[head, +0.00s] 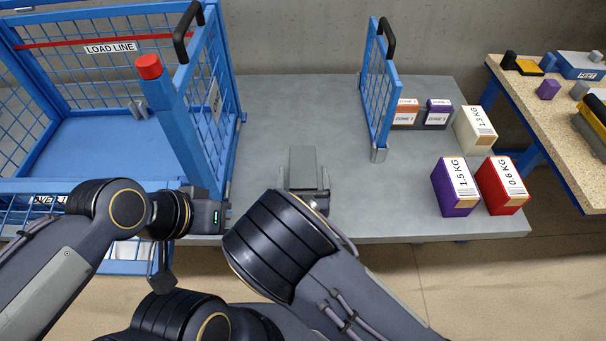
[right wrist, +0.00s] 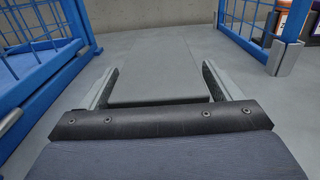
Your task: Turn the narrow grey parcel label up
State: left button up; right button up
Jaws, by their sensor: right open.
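The narrow grey parcel (head: 302,160) lies on the grey table, with a plain top face and no label visible in either view. In the right wrist view the parcel (right wrist: 160,82) runs away from me between the fingers. My right gripper (head: 304,182) is open, with one finger on each side of the parcel's near end. The right wrist view shows gaps beside the parcel at both fingers (right wrist: 158,88). My left gripper (head: 222,213) is by the table's front edge, beside the blue cage; its fingers are not clear.
A blue mesh cage (head: 190,120) stands left, and a blue mesh divider (head: 378,90) stands right of the parcel. Purple (head: 450,190), red (head: 495,190) and white (head: 470,130) boxes stand farther right. The table (head: 270,110) behind the parcel is clear.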

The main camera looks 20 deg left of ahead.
grip_shut()
jog(key=shift+w+r, duration=0.1)
jog(key=shift+r, duration=0.1)
dwell(0.6)
